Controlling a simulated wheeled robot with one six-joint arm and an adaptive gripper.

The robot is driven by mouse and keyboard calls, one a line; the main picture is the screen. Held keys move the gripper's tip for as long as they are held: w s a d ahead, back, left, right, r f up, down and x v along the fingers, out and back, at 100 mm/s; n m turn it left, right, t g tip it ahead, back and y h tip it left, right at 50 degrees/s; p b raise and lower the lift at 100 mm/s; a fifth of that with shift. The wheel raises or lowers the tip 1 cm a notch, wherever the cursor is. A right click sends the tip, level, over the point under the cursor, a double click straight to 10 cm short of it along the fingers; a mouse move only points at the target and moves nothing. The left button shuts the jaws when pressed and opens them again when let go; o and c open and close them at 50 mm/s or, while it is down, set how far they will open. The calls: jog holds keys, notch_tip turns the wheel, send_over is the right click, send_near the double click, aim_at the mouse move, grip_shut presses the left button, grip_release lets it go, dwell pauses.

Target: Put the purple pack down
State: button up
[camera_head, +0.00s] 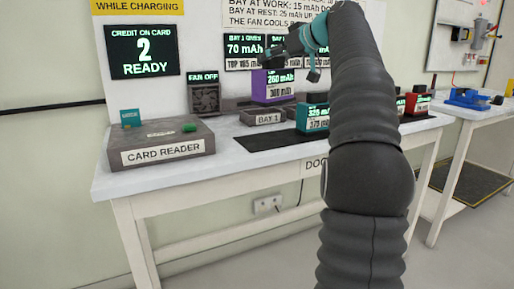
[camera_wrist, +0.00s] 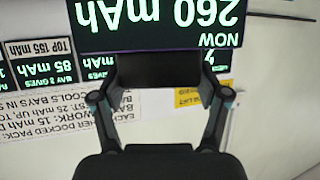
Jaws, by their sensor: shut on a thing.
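The purple pack (camera_head: 259,88) is in the head view above and behind the BAY 1 dock (camera_head: 265,119). Its display reads 260 mAh over 300 mAh. My gripper (camera_head: 296,46) is at the pack's upper right, partly hidden by my arm. In the wrist view the pack's display (camera_wrist: 158,25) appears upside down, reading NOW 260 mAh. My gripper's fingers (camera_wrist: 160,95) close on a dark part beside that display. I cannot tell whether the pack's underside touches anything.
A display (camera_head: 143,51) reads credit 2, READY. My arm hides the table's middle right.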

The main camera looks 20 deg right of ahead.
aim_at(265, 97)
jog(key=shift+w+a+f+n+y+b, duration=0.15)
jog(key=shift+a+f+n+y+b, duration=0.1)
jog(key=shift+a+f, duration=0.3)
jog(key=shift+w+a+f+n+y+b, duration=0.1)
jog(key=shift+a+f+n+y+b, duration=0.15)
jog(key=shift+a+f, duration=0.3)
jog(key=f, duration=0.1)
jog(key=f+b, duration=0.1)
jog(key=f, duration=0.1)
jog(key=shift+a+f, duration=0.2)
jog(key=shift+f, duration=0.1)
jog(key=shift+f+b, duration=0.9)
jog(key=shift+f, duration=1.65)
jog(key=shift+f, duration=0.1)
jog(key=o, duration=1.8)
